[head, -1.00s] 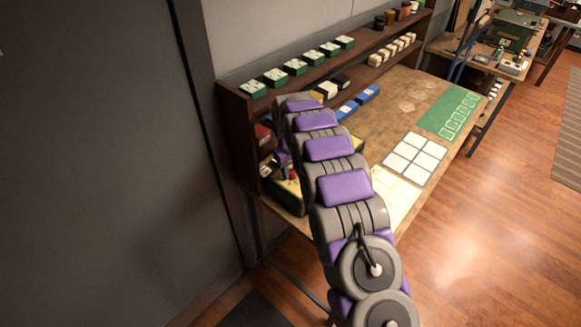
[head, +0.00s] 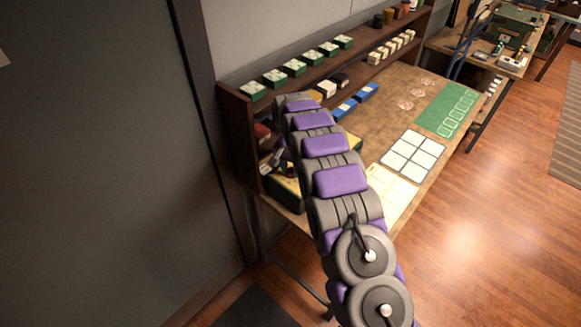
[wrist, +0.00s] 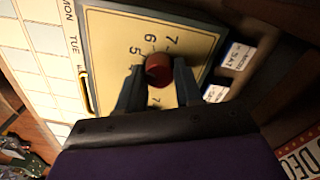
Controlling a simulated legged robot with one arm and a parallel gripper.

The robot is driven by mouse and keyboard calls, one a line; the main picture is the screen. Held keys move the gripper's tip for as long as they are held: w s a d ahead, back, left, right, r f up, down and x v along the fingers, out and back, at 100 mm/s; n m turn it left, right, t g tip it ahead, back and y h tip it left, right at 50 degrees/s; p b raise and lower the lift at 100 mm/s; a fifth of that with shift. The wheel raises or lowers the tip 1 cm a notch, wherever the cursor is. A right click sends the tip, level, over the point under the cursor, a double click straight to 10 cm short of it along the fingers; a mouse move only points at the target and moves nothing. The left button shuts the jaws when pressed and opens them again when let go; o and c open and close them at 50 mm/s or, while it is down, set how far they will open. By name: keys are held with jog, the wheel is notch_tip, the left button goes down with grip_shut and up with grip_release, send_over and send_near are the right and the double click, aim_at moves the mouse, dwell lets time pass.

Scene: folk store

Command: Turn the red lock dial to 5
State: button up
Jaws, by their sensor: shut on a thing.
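The red lock dial (wrist: 158,66) sits on a cream panel with dark printed numbers (wrist: 112,45) in the wrist view. Some of the numbers, such as 7, 6 and 5, show around the dial. My gripper (wrist: 159,72) is shut on the dial, with one dark finger on each side of it. I cannot tell which number the dial points at. In the head view the dark box with a yellow face (head: 286,186) stands at the near left end of the workbench, partly hidden by my arm.
A wooden shelf (head: 238,120) with several green boxes runs along the wall. Blue boxes (head: 346,109), a white grid card (head: 413,156) and a green mat (head: 447,112) lie on the bench. The wooden floor (head: 500,210) to the right is clear.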

jog(key=shift+a+m, duration=0.1)
jog(key=shift+m, duration=0.5)
jog(key=shift+r, duration=0.1)
jog(key=o, duration=1)
jog(key=shift+a, duration=0.1)
jog(key=shift+o, duration=0.2)
jog(key=shift+r, duration=0.4)
notch_tip(320, 180, up, 16)
jog(key=p, duration=0.1)
jog(key=shift+w+a+r, duration=0.15)
jog(key=shift+w+a, duration=0.05)
jog(key=shift+a, duration=0.2)
